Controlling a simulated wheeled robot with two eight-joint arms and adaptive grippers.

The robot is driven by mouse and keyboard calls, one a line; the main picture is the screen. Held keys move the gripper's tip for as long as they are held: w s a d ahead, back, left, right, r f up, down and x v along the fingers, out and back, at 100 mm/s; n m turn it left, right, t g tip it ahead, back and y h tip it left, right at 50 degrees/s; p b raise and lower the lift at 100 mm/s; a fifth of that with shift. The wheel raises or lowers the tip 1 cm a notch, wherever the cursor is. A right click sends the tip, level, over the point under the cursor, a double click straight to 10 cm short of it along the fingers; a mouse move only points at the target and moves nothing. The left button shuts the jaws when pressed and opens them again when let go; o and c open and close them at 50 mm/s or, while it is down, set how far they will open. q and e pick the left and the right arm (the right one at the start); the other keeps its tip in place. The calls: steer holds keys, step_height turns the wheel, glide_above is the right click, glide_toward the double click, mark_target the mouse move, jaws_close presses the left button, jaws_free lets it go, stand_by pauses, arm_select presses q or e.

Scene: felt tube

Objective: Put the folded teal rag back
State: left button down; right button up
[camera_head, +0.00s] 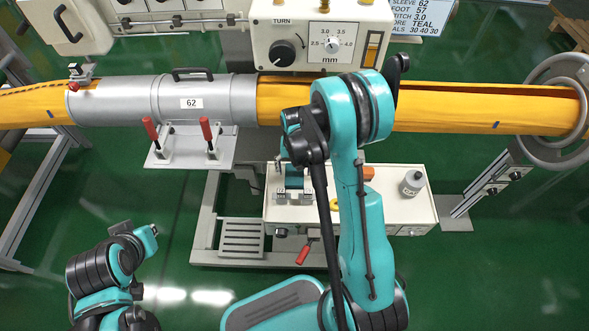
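My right arm rises from the bottom, bends in front of the tube and comes down over the white cabinet top. My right gripper (294,197) is low over the left part of that top, partly hidden by my own arm. Its grey finger parts show small, and I cannot tell whether they are apart or hold anything. I cannot make out the folded teal rag for certain; teal near the gripper blends with my arm's colour. My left arm is folded at the lower left, away from the cabinet, and its gripper fingers do not show.
A yellow felt tube (450,107) runs across behind, through a grey sleeve (205,101) with red-handled clamps (207,130). A control box (318,37) stands behind. Green floor is open at left.

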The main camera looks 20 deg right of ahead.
steer(key=shift+r, duration=0.25)
step_height(320, 180, up, 13)
steer(key=p, duration=0.6)
step_height(320, 180, up, 10)
steer(key=r+n+t, duration=0.1)
steer(key=n+t, duration=0.1)
steer(key=t, duration=0.1)
glide_above(294, 174)
steer(key=s+a, duration=0.3)
steer(key=s, duration=0.2)
steer(key=s+a+r+n+t, duration=0.3)
steer(key=s+r+t, duration=0.1)
steer(key=s, duration=0.6)
steer(key=shift+a+r, duration=0.2)
steer(key=shift+r, duration=0.35)
